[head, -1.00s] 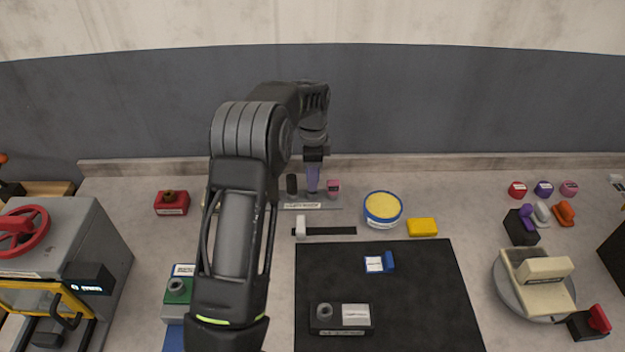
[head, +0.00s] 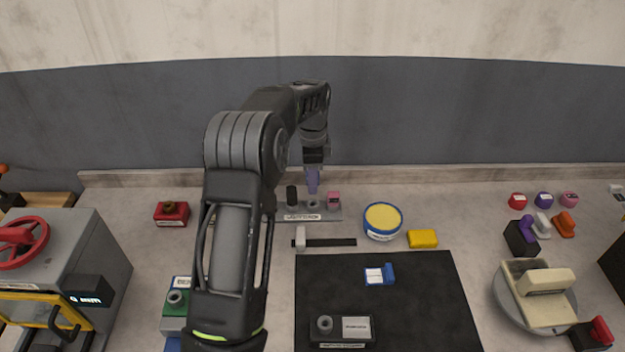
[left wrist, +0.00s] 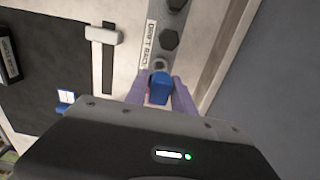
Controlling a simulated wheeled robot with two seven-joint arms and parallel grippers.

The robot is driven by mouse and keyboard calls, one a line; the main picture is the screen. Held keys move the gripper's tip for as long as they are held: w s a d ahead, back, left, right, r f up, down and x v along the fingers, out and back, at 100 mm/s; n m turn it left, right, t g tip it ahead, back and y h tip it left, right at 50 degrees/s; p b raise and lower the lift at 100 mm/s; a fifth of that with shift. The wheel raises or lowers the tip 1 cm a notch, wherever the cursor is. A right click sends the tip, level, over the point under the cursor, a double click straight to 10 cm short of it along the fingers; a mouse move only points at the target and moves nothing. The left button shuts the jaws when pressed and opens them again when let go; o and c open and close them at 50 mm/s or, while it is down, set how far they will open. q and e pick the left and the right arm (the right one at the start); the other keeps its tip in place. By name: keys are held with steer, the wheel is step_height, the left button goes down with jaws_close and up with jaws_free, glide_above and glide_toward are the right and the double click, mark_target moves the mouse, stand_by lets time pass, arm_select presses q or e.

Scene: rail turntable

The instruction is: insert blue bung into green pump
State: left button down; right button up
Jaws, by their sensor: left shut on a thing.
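My left gripper (head: 312,180) has purple fingers and is over the labelled rack at the back of the table. In the left wrist view its fingers (left wrist: 160,95) are shut on the blue bung (left wrist: 159,87). In the head view the fingers hide the bung. A grey ring-shaped seat (head: 313,204) on the rack shows just below the fingertips. The green pump (head: 175,302) stands at the front left, with a grey round port on top; my left arm is close to its right side. My right gripper is not in view.
The rack (head: 332,214) also holds a black piece (head: 292,195) and a pink piece (head: 333,200). A red block (head: 172,214), yellow-topped tub (head: 382,221), yellow block (head: 422,239) and slider (head: 325,242) lie around. The black mat (head: 430,300) has bare areas.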

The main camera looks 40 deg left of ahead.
arm_select(q)
steer(key=shift+r, duration=2.5)
